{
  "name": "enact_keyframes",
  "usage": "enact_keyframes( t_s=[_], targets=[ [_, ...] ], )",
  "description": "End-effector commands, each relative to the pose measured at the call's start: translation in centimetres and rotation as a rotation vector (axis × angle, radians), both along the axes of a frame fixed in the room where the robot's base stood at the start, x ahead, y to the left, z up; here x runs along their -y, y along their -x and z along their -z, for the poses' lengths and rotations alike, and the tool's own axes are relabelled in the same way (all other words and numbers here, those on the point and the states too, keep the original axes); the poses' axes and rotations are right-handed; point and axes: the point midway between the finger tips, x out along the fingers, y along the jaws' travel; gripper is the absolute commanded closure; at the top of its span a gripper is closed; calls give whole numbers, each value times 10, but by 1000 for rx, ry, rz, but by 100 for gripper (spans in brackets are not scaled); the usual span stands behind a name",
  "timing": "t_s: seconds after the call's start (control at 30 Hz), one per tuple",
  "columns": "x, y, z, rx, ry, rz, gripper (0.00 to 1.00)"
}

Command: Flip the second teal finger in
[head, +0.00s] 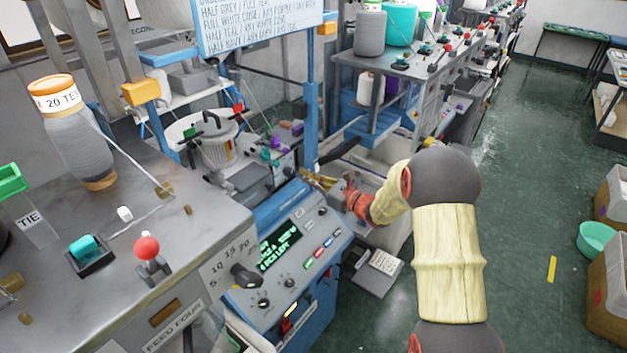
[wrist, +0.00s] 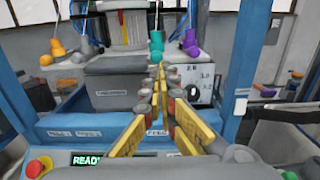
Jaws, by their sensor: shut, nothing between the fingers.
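A teal finger (wrist: 156,46) stands in the wrist view, straight beyond the tips of my gripper (wrist: 159,68). A purple finger (wrist: 190,42) is just right of it. In the head view a small teal piece (head: 265,154) shows beside purple pieces (head: 277,142) on the machine behind the blue panel, but I cannot tell which teal finger it is. My gripper (head: 318,181) has yellow fingers closed together at the tips with nothing held. It points at the machine over the console, and appears apart from the teal finger. A second teal finger is not clear in the wrist view.
The blue console (head: 282,245) with a lit screen lies below my gripper. A feed table (head: 170,260) with a teal knob (head: 84,248), a red knob (head: 147,247) and a grey yarn cone (head: 80,140) is at left. Blue posts (head: 312,95) stand near the gripper. Open floor lies right.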

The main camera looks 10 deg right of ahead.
Motion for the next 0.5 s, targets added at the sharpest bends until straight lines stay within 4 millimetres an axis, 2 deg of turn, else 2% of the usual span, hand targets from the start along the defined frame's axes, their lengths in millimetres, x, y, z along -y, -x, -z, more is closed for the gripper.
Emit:
enact_keyframes(
  t_s=[0.2, 0.5],
  targets=[
    [-32, -30, -1, 1, -1, -2, 100],
    [-54, -54, 0, -1, 1, 1, 100]
  ],
)
